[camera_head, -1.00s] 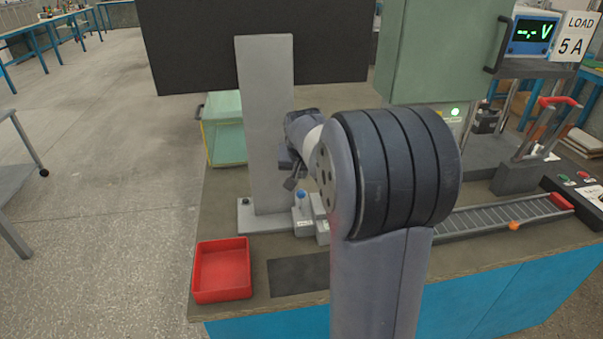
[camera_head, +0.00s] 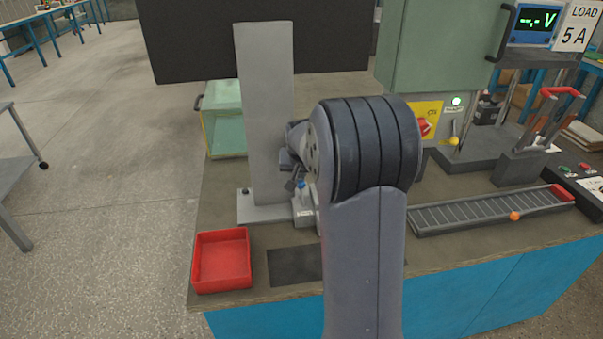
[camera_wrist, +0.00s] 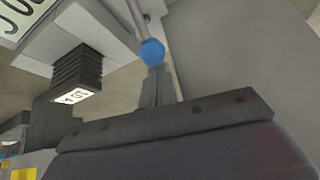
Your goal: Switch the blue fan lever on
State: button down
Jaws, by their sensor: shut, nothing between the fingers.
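The blue lever knob (camera_head: 301,183) stands above a small grey labelled box (camera_head: 304,212) at the foot of the grey post. In the wrist view the blue knob (camera_wrist: 152,51) sits on a thin stalk running to the top edge. My gripper (camera_wrist: 157,88) is shut and empty, its fingertips right by the knob; I cannot tell whether they touch it. In the head view my gripper (camera_head: 291,184) is small and partly hidden by my arm, just left of the knob.
The grey post (camera_head: 265,120) rises close by the lever. A red tray (camera_head: 222,262) is at the front left. A slide rheostat (camera_head: 480,213) lies at right.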

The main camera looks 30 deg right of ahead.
jog(key=shift+s+a+r+t+h+b, duration=0.15)
jog(key=shift+s+t+b, duration=0.3)
jog(key=shift+b, duration=0.8)
jog(key=shift+s+a+t+h+b, duration=0.15)
jog(key=shift+s+t+b, duration=0.25)
jog(key=shift+b, duration=1.15)
jog(key=s+t+b, duration=0.1)
jog(key=b, duration=0.3)
jog(key=shift+a+t+h, duration=0.1)
jog(key=shift+t+h, duration=0.2)
jog(key=shift+t, duration=0.05)
jog(key=s+t+b, duration=0.1)
jog(key=t+b, duration=0.1)
jog(key=b, duration=0.3)
jog(key=s+a+t+h+b, duration=0.1)
jog(key=s+t+b, duration=0.1)
jog(key=b, duration=0.4)
jog(key=shift+s+b, duration=0.25)
jog(key=shift+b, duration=0.05)
jog(key=shift+s+a+f+b, duration=0.15)
jog(key=shift+s+b, duration=0.3)
jog(key=shift+b, duration=0.15)
jog(key=shift+s+a+f+b, duration=0.1)
jog(key=shift+s+b, duration=0.3)
jog(key=shift+b, duration=0.15)
jog(key=shift+r, duration=0.25)
jog(key=shift+s+a+r+p, duration=0.15)
jog(key=shift+s+r+p, duration=0.2)
jog(key=shift+s, duration=0.25)
